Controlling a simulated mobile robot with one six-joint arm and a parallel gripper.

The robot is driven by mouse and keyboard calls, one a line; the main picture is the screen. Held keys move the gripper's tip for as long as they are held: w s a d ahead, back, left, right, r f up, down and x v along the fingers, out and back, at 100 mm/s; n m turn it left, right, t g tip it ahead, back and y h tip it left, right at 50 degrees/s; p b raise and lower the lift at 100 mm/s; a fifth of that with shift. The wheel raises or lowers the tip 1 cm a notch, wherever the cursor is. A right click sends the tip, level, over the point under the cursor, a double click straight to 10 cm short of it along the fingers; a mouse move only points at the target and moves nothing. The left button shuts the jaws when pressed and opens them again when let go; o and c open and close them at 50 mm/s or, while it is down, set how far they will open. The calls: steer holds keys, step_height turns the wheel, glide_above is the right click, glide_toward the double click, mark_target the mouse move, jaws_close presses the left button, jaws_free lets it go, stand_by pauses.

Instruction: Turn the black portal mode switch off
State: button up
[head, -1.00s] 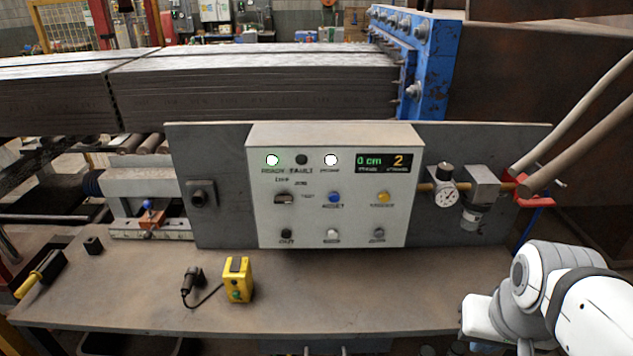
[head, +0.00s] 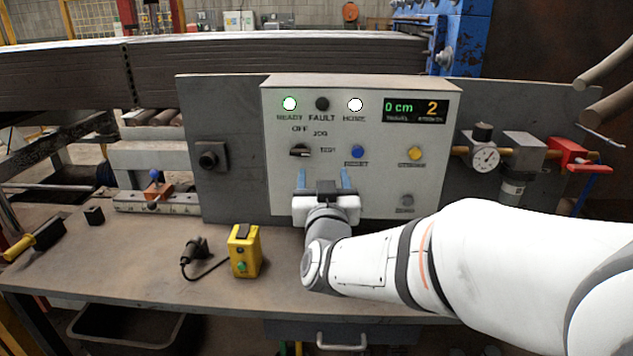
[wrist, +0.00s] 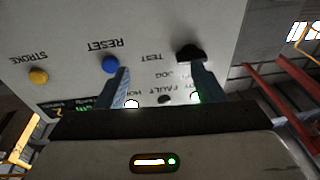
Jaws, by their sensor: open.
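The black mode switch (head: 300,150) is a small rotary knob on the grey control panel (head: 440,150), with OFF, JOG and TEST labels around it. Its pointer looks turned toward TEST, though the detail is small. My gripper (head: 322,180) is open and empty in front of the panel, its two blue fingers apart, below and slightly right of the switch. In the wrist view the switch (wrist: 190,52) lies beyond the tip of the right finger, and the blue RESET button (wrist: 110,63) lies beyond the left finger. I see no clear contact.
A yellow STROKE button (head: 415,153) and a lower button (head: 407,200) sit on the panel's right. A yellow box (head: 244,250) and a black corded device (head: 195,252) lie on the bench. A gauge (head: 485,157) stands right of the panel.

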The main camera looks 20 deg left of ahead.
mark_target(300, 157)
steer(key=s+a+f+m+t+b, duration=0.1)
steer(key=s+a+f+t+b, duration=0.15)
steer(key=a, duration=0.25)
steer(key=shift+t+h, duration=0.4)
steer(key=shift+t, duration=0.05)
steer(key=x, duration=0.3)
steer(key=r+p+x, duration=0.1)
steer(key=x, duration=0.3)
steer(key=shift+s+d+r, duration=0.1)
steer(key=shift+d+r, duration=0.05)
steer(key=shift+d, duration=0.05)
steer(key=c, duration=1)
